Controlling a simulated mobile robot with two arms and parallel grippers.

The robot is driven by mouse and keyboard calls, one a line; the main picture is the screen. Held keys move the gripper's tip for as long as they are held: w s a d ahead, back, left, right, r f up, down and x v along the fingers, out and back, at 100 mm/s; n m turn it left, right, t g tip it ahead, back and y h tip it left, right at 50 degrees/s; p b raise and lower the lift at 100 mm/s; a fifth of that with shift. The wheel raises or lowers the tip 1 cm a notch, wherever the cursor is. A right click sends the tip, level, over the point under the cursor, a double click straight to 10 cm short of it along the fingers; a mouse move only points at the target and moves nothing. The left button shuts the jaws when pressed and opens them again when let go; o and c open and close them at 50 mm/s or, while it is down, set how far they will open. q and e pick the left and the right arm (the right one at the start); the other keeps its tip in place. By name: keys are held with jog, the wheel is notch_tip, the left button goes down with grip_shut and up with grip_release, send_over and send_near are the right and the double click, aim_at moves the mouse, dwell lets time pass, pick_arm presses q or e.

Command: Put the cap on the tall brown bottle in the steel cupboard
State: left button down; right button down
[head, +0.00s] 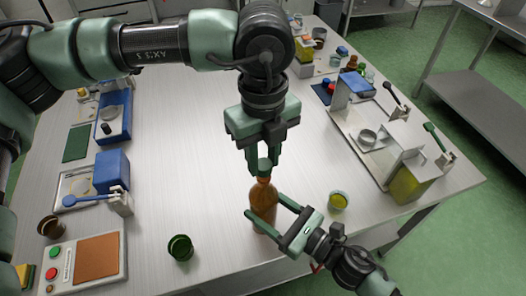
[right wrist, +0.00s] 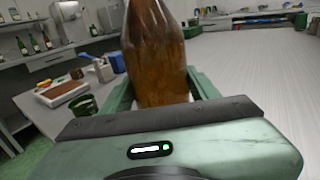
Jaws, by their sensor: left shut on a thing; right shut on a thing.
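The tall brown bottle (head: 264,200) is upright at the near part of the steel table, and it fills the upper middle of the right wrist view (right wrist: 155,60). My right gripper (head: 267,212) comes from the lower right and is shut on the bottle's body, one finger on each side. My left gripper (head: 263,168) points down from above, directly over the bottle's neck. It is shut on a small greenish cap (head: 264,164), mostly hidden by the fingers. The cap is at the bottle's mouth; I cannot tell whether it is seated. I see no steel cupboard that I can make out.
A green cup (head: 180,247) stands left of the bottle and a yellow-filled cup (head: 338,200) right of it. The table's middle (head: 190,150) is clear.

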pick_arm(q)
jog(key=shift+f, duration=0.25)
jog(key=shift+f, duration=0.55)
dwell(0.4)
